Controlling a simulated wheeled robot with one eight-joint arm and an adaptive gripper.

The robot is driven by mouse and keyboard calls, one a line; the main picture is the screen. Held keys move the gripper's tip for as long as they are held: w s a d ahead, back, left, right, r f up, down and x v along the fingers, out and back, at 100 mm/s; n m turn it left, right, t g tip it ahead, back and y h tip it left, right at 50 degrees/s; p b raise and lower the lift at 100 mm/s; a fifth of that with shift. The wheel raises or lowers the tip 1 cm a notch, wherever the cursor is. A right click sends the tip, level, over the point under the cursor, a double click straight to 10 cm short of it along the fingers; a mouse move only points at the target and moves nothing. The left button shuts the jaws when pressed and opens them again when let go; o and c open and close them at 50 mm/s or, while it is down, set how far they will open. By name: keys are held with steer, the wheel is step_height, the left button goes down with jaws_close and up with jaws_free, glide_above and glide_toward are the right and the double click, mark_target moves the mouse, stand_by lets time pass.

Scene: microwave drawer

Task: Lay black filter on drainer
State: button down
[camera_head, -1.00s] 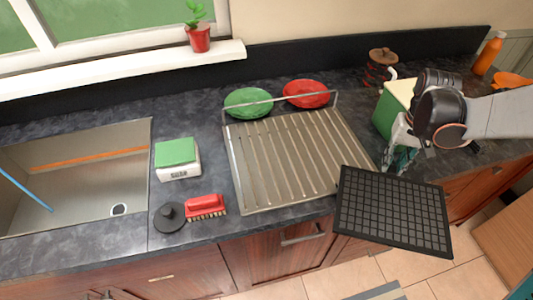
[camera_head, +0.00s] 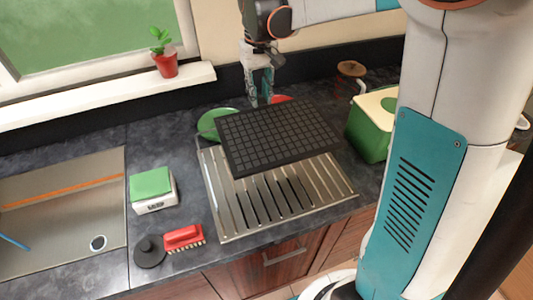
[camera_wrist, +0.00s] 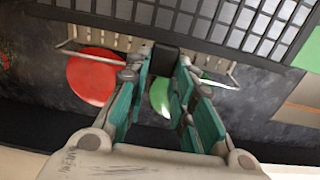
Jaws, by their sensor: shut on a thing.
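The black filter (camera_head: 277,136) is a flat, grid-patterned rectangular panel. In the head view it hangs over the back part of the metal drainer (camera_head: 240,217), roughly level and seemingly a little above it. My gripper (camera_head: 262,101) is at the filter's back edge, with its fingers pointing down. In the wrist view the filter (camera_wrist: 235,18) spans the top, and my gripper (camera_wrist: 166,58) is shut on its edge tab. The front slats of the drainer show bare; its back part is hidden under the filter.
A green plate (camera_head: 208,124) and a red plate (camera_wrist: 91,76) stand behind the drainer. A green bin (camera_head: 368,135) is to its right. The sink (camera_head: 60,210) is further left.

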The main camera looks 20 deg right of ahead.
step_height(320, 180, down, 18)
steer(key=b, duration=0.4)
steer(key=shift+f+b, duration=0.2)
steer(key=shift+b, duration=0.15)
steer(key=shift+f, duration=0.1)
steer(key=c, duration=1.4)
jaws_free()
steer(key=shift+o, duration=0.2)
